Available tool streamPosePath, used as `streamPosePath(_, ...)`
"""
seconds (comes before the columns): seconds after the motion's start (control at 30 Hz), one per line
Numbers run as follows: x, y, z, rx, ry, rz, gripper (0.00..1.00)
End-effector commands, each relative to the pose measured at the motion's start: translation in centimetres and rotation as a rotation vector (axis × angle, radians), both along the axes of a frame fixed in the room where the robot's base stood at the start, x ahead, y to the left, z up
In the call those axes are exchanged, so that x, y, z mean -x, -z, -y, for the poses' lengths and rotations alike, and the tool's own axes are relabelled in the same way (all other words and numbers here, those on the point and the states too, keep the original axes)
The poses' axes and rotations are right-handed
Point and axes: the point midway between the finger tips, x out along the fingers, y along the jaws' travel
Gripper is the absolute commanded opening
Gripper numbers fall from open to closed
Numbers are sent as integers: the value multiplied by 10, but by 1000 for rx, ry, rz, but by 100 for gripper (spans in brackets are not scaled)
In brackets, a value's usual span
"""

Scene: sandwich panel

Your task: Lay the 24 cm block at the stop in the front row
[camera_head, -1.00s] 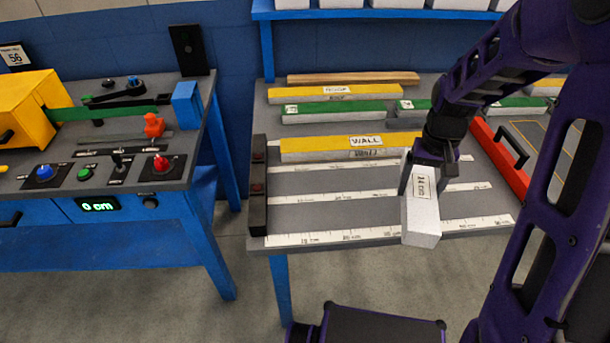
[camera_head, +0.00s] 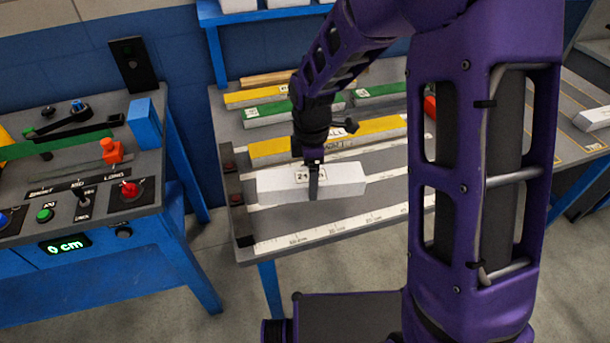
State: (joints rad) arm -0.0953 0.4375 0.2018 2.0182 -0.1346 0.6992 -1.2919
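My gripper (camera_head: 313,190) is shut on a white block (camera_head: 342,181), holding it near its middle. The block lies lengthwise left to right, above the front part of the grey table; I cannot tell whether it touches the surface. Its label is partly covered by a finger. The dark stop bar (camera_head: 236,205) runs along the table's left edge, a little left of the block's left end. The front row's white ruler strip (camera_head: 330,228) lies in front of the block and looks empty.
A yellow-topped strip (camera_head: 270,148) lies just behind the block, with green-topped (camera_head: 265,112) and yellow-topped (camera_head: 250,97) strips further back. The machine bench (camera_head: 150,235) stands at left, its display reading 0 cm.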

Motion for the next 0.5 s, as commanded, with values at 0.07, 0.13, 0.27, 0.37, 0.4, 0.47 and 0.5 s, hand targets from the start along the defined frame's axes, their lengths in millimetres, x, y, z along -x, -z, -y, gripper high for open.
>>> streamPosePath(0.07, 1, 0, -7, -1, -92, 0, 25)
streamPosePath(0.13, 2, 0, -11, -2, -145, 1, 25)
streamPosePath(0.27, 2, 3, -13, -2, -181, 1, 25)
streamPosePath(0.37, 2, 8, -12, -2, -181, 0, 25)
streamPosePath(0.4, 2, 11, -12, -2, -181, 0, 25)
streamPosePath(0.47, 2, 16, -12, -2, -180, 0, 25)
streamPosePath(0.5, 2, 20, -12, -2, -179, 0, 25)
